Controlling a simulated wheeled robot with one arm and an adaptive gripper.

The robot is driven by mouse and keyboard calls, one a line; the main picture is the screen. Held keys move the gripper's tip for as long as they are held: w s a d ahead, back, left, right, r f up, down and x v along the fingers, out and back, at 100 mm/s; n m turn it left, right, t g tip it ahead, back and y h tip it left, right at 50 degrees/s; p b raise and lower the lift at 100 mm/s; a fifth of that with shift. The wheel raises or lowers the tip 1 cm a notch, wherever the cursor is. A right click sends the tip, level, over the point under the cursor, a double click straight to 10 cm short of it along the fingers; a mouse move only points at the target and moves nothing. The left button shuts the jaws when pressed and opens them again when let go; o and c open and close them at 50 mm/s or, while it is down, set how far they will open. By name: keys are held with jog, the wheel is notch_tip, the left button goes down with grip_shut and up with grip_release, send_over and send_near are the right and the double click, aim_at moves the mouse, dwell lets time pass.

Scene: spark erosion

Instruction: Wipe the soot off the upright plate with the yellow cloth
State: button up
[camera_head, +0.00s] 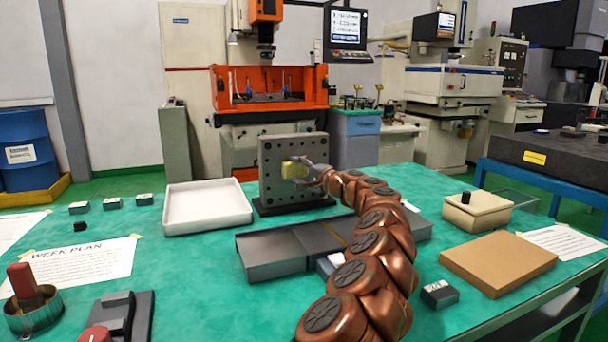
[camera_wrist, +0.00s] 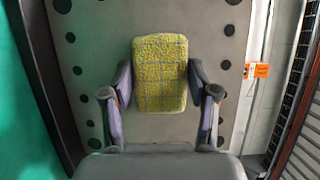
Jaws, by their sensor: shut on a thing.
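The upright plate (camera_head: 268,165) is grey with rows of dark holes and stands on a dark base on the green table. It fills most of the wrist view (camera_wrist: 93,20). The yellow cloth (camera_wrist: 160,72) is a folded pad with a grid pattern. My gripper (camera_wrist: 160,95) is shut on it, one finger on each side. In the head view the cloth (camera_head: 294,169) is in front of the plate's face, held by my gripper (camera_head: 306,171). I cannot tell whether it touches the plate. I make out no clear soot; the cloth and gripper hide part of the plate.
A white tray (camera_head: 207,222) lies left of the plate. A dark grey flat box (camera_head: 270,256) lies in front, partly behind my arm. A lidded beige box (camera_head: 477,215) and a brown board (camera_head: 498,262) are at the right. The table between tray and week plan sheet (camera_head: 80,268) is mostly clear.

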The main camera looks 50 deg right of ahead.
aim_at(277, 170)
jog(key=shift+w+a, duration=0.15)
jog(key=shift+a, duration=0.1)
jog(key=shift+w+a+b, duration=0.4)
jog(key=shift+w+a, duration=0.1)
jog(key=shift+a, duration=0.3)
jog(key=shift+w+a+b, duration=0.35)
jog(key=shift+w+a, duration=0.15)
jog(key=shift+a, duration=0.3)
jog(key=shift+s+a+f, duration=0.1)
jog(key=shift+s+a, duration=0.15)
jog(key=shift+s, duration=0.2)
jog(key=shift+s+a+b, duration=0.1)
jog(key=shift+s+b, duration=0.25)
jog(key=shift+s+a+b, duration=0.2)
jog(key=shift+s+a, duration=0.35)
jog(key=shift+s, duration=0.35)
jog(key=shift+s+a+b, duration=0.2)
jog(key=shift+s+a, duration=0.3)
jog(key=shift+s, duration=0.4)
jog(key=shift+s, duration=0.15)
jog(key=shift+s+a, duration=0.35)
jog(key=shift+s, duration=0.25)
jog(key=shift+s+a, duration=0.35)
jog(key=shift+s, duration=0.25)
